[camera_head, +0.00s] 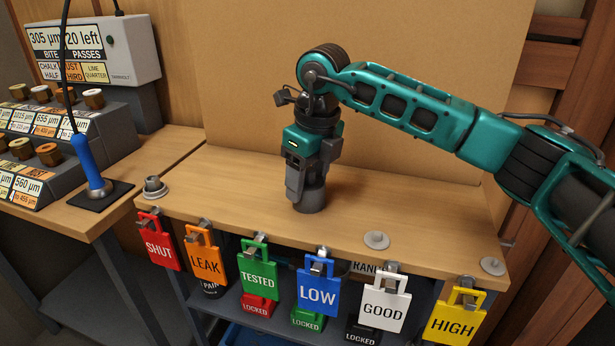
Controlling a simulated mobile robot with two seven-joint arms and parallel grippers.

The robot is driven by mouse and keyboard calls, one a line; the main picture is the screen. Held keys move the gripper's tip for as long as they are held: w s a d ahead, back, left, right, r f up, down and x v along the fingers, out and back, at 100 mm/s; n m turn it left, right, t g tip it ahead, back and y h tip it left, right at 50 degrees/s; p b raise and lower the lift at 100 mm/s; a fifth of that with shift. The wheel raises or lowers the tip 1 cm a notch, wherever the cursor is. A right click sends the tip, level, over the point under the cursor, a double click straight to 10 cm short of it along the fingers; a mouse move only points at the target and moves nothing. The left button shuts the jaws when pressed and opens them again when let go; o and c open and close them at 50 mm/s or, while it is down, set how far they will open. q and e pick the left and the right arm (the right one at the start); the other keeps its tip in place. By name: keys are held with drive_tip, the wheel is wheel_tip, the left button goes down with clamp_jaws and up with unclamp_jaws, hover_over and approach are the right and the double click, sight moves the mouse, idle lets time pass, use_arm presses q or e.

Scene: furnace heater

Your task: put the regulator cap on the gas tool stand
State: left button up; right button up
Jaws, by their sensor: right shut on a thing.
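My right gripper (300,190) points down over the wooden bench top and is shut on a dark grey cylindrical piece (310,199). This piece is probably the regulator cap, and the jaws partly hide it. It looks upright at the bench surface; I cannot tell whether it touches the wood. The wooden bench (240,180), with hanging tags along its front, may be the gas tool stand, but no label confirms this. My left gripper is not in view.
A stepped grey fitting (154,187) stands at the bench's left corner. Grey discs (376,240) and (492,266) lie near the front right. Coloured tags (318,292) hang along the front. A blue-handled tool (88,165) stands on the left table. A tan panel (400,40) rises behind.

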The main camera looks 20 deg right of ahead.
sight(316, 185)
drive_tip(key=o, duration=0.8)
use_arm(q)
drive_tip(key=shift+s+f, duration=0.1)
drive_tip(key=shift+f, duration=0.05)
use_arm(e)
drive_tip(key=o, duration=0.4)
drive_tip(key=shift+c, duration=0.2)
drive_tip(key=shift+r, duration=0.3)
use_arm(q)
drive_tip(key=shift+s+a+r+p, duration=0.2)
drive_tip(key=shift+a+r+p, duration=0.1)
drive_tip(key=shift+p, duration=0.55)
use_arm(e)
wheel_tip(316, 185, up, 12)
drive_tip(key=s+d, duration=0.1)
drive_tip(key=shift+s+f, duration=0.2)
drive_tip(key=shift+s, duration=0.05)
